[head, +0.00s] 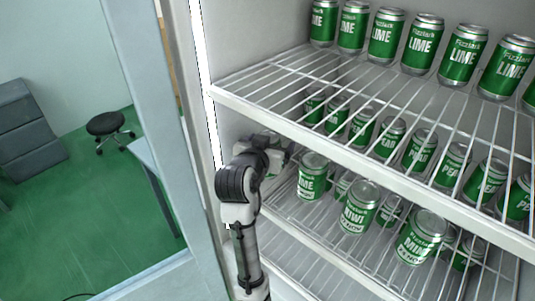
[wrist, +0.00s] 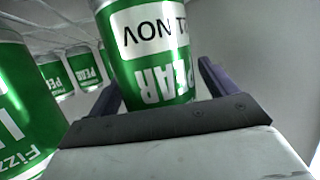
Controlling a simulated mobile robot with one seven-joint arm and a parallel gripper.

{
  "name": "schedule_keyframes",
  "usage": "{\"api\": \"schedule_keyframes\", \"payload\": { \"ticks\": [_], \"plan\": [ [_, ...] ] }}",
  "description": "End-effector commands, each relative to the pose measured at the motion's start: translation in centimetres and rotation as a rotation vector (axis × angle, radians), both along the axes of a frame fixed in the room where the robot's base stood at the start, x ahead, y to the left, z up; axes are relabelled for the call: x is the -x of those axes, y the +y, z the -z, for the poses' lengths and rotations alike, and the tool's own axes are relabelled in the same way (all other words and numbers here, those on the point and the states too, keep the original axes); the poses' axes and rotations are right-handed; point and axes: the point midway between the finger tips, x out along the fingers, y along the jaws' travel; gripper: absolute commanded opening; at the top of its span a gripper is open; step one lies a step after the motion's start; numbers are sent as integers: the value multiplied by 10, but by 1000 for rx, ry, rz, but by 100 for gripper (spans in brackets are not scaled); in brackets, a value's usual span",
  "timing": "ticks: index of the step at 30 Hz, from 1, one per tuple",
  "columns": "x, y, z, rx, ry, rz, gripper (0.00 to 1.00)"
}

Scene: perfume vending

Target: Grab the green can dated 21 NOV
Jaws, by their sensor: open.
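A green-and-white PEAR can (wrist: 150,50) stands in front of my wrist camera, upside down in the picture. Its white label reads NOV, with the day cut off at the right, so I cannot tell the full date. My gripper (wrist: 158,88) is open, with a dark finger on each side of the can's lower part in the picture. In the head view my gripper (head: 286,153) reaches into the left end of the fridge's middle level; its fingers and that can are mostly hidden there.
A LIME can (head: 312,178) stands close by my gripper; KIWI (head: 360,208) and MINT (head: 420,238) cans stand further right. Several PEAR cans (head: 421,150) line up behind. The wire shelf (head: 300,108) above holds several LIME cans (head: 386,36). The fridge wall is close at the left.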

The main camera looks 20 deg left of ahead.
Motion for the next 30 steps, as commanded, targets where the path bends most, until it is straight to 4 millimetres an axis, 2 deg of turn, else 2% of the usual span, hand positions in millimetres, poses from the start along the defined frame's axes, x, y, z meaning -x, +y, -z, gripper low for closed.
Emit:
{"api": "schedule_keyframes", "payload": {
  "ticks": [2,15,16,25,30],
  "plan": [
    [0,0,0,0,0,0,85],
    [0,0,0,0,0,0,27],
    [1,0,-1,0,-2,-1,25],
    [1,0,-2,-1,-2,0,25],
    [0,0,-11,-1,-5,-1,25]
  ]
}}
